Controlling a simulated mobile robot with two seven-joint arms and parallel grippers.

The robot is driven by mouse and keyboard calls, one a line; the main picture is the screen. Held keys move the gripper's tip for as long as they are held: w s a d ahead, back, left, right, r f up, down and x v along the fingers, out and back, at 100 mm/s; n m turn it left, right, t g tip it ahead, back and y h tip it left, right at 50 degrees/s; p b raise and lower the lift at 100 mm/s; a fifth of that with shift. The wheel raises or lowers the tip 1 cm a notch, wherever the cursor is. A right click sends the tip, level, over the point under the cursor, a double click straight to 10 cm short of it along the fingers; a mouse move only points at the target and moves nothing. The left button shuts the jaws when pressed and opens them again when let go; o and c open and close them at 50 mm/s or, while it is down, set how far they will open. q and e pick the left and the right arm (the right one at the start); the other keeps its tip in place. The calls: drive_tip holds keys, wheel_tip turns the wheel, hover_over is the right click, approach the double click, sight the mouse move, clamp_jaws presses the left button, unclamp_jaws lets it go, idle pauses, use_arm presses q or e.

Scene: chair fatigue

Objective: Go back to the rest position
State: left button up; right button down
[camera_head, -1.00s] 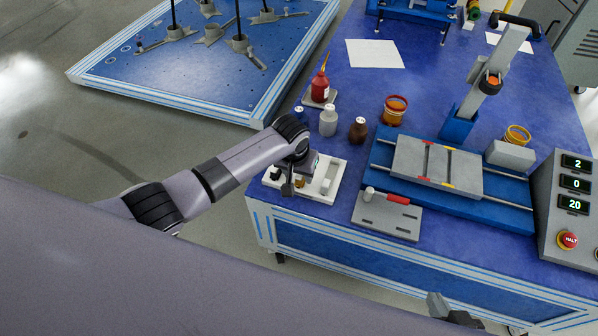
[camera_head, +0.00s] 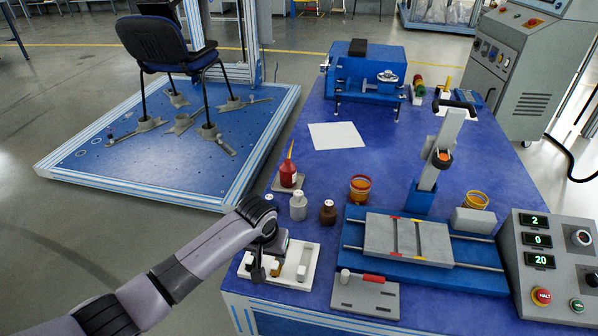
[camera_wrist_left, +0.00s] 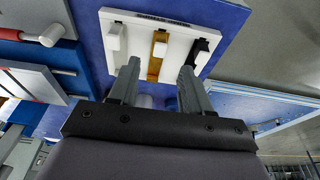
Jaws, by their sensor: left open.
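My left gripper (camera_head: 266,262) is over the white tray (camera_head: 304,247) at the near left corner of the blue table. In the left wrist view the left gripper (camera_wrist_left: 158,88) has its two fingers apart with nothing between them. The white tray (camera_wrist_left: 130,30) lies beyond the fingertips there, with a white block, a yellow-brown piece and a black piece on it. I cannot tell the exact gap between fingertips and tray. My right gripper is not in view.
On the blue table (camera_head: 300,160) stand a red bottle (camera_head: 288,174), a white bottle (camera_head: 298,207), a brown bottle (camera_head: 328,212), a blue slide rig (camera_head: 470,278) and a control box (camera_head: 550,255). A chair (camera_head: 155,45) stands on a blue platform (camera_head: 90,165) at the left.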

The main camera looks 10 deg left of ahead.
use_arm(q)
drive_tip(key=s+d+f+m+t+h, duration=0.1)
drive_tip(key=s+d+f+t+h, duration=0.15)
drive_tip(key=s, duration=0.25)
drive_tip(key=s+d+f+t+h, duration=0.1)
drive_tip(key=s+f, duration=0.2)
drive_tip(key=s, duration=0.3)
drive_tip(key=s+a+r+t, duration=0.4)
drive_tip(key=s+a, duration=0.2)
drive_tip(key=s, duration=0.5)
wheel_tip(320, 180, up, 13)
drive_tip(key=a+m+y+p, duration=0.1)
drive_tip(key=a+p, duration=0.1)
drive_tip(key=p, duration=1.3)
drive_tip(key=shift+s, duration=0.35)
drive_tip(key=shift+d, duration=0.1)
